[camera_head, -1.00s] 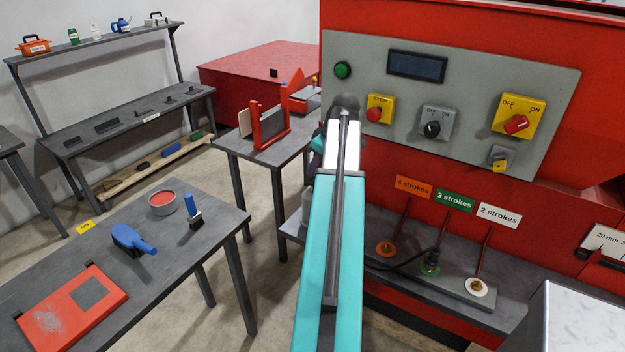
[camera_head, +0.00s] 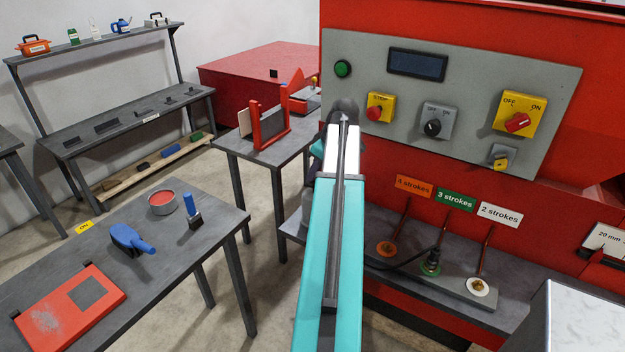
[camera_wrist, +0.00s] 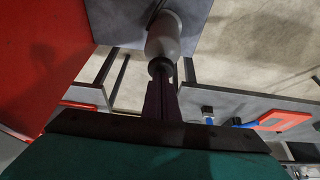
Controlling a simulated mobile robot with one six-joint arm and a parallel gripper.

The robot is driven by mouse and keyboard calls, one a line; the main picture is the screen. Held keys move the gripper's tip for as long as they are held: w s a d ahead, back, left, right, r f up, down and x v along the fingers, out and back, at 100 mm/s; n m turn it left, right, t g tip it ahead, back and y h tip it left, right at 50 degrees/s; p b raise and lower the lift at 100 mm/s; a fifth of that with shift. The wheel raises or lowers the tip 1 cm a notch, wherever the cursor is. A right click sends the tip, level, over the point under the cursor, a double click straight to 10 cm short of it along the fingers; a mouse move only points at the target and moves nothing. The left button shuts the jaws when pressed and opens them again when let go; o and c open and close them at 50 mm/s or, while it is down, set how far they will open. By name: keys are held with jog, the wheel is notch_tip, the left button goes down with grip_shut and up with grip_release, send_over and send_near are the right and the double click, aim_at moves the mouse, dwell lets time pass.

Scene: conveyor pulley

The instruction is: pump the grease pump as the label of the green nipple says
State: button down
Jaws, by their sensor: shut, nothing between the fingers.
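The green nipple (camera_head: 430,264) sits on the shelf under a green label reading "3 strokes" (camera_head: 455,200). A black hose (camera_head: 400,264) runs from the nipple to the left, behind my arm. The grease pump seems to be the pale grey bottle-like body (camera_head: 306,207) at the shelf's left end, mostly hidden by my arm. In the wrist view the pump (camera_wrist: 168,36) shows a dark round top close in front of my gripper (camera_wrist: 161,82). My gripper is shut and empty. I cannot tell whether its tips touch the pump. In the head view my arm hides the fingers.
An orange nipple (camera_head: 386,249) labelled "4 strokes" and a white nipple (camera_head: 481,287) labelled "2 strokes" flank the green one. A grey control panel (camera_head: 460,135) is above. A left table (camera_head: 222,222) holds a brush, a tin and a red plate.

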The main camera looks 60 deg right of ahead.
aim_at(314, 181)
jog(key=shift+f, duration=0.65)
jog(key=shift+r, duration=0.2)
dwell(0.4)
jog(key=shift+r+p, duration=0.75)
jog(key=shift+r, duration=0.7)
jog(key=shift+r+p, duration=1.4)
jog(key=shift+r, duration=1.15)
jog(key=shift+f, duration=0.15)
